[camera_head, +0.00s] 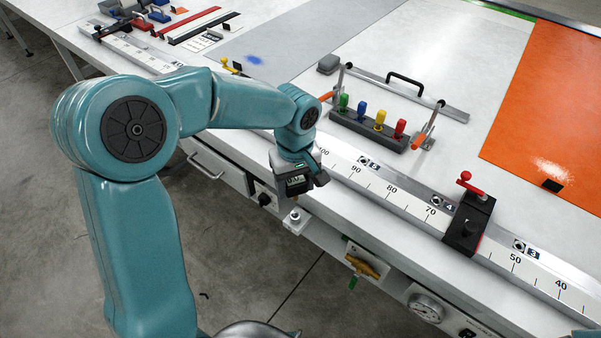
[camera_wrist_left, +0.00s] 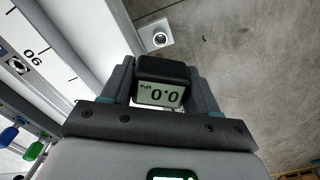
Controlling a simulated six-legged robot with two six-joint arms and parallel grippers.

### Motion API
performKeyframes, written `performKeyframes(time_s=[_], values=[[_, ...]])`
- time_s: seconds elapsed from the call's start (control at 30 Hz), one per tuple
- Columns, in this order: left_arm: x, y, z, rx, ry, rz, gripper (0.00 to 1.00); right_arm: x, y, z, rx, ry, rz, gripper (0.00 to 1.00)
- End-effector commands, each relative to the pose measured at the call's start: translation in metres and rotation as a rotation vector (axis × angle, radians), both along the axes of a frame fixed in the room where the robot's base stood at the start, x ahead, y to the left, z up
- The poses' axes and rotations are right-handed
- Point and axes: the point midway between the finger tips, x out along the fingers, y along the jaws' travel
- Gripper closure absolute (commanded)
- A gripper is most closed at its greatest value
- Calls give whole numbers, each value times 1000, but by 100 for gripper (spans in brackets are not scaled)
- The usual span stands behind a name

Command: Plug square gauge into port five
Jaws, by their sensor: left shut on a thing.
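My left gripper (camera_head: 303,178) is shut on the square gauge (camera_head: 295,183), a small black block with a pale display. In the left wrist view the gauge (camera_wrist_left: 160,80) sits between both fingers (camera_wrist_left: 162,70), and its display reads 0.0 kPa. The gauge is off the table's front edge, above and apart from a white block with a round fitting (camera_head: 296,220). This fitting also shows in the left wrist view (camera_wrist_left: 156,35), beyond the gauge. A label marked 5 (camera_head: 374,167) is on the ruler rail; which port is five I cannot tell. My right gripper is out of view.
The ruler rail (camera_head: 395,192) runs along the table's front edge and carries a black clamp with a red knob (camera_head: 468,220). A yellow-handled valve (camera_head: 362,265) and a round dial (camera_head: 426,306) are on the front below. Colored plugs stand in a dark rack (camera_head: 368,130) behind.

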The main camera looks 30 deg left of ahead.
Motion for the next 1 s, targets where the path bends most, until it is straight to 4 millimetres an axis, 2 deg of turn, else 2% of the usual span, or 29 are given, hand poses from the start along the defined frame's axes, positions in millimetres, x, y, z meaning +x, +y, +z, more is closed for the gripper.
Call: performKeyframes(time_s=[0.27, 0.73, 1.0], values=[[-7, 2, -5, 1, -1, 23, 72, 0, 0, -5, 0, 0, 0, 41], [-8, 2, -50, 1, 1, 21, 72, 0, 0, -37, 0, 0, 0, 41], [-6, 2, -57, 0, 0, 21, 72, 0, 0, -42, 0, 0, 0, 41]])
